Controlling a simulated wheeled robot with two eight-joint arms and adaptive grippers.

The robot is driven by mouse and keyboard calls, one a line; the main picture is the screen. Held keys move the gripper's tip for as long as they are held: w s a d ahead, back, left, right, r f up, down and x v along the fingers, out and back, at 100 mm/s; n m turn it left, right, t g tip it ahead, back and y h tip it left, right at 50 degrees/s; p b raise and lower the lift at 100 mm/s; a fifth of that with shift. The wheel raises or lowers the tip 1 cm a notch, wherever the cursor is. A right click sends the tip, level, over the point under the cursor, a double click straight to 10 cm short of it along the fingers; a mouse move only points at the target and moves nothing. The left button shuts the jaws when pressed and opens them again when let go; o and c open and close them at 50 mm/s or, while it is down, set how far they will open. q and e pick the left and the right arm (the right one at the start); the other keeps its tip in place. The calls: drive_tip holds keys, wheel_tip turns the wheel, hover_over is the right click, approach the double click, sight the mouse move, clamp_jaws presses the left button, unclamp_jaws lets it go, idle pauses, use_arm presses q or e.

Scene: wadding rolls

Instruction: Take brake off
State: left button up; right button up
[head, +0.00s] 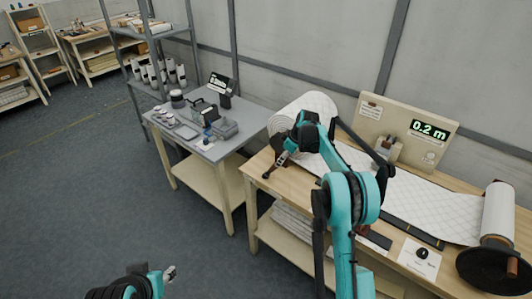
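A large white quilted wadding roll (312,103) sits at the left back of the wooden workbench, its sheet (425,200) running right along the top. A small dark lever-like part (268,174) lies at the bench's left end; it may be the brake, but it is too small to be sure. My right gripper (282,158) is at this part, in front of the roll; I cannot tell whether it touches it or whether its fingers are closed. My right arm hides part of the roll and sheet. My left gripper (170,273) is low at the bottom left, over the floor, away from the bench.
A board with a display reading 0.2 m (430,131) stands behind the sheet. At the right end are a white roll (498,212) and a black disc (490,272). A grey-topped side table (240,112) with devices stands left of the bench. The floor at left is clear.

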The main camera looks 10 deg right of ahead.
sight(271, 170)
drive_tip(key=x, duration=0.6)
drive_tip(key=w+b+x, duration=0.1)
drive_tip(key=x, duration=0.1)
drive_tip(key=shift+w+f, duration=0.1)
drive_tip(key=shift+f, duration=0.1)
clamp_jaws()
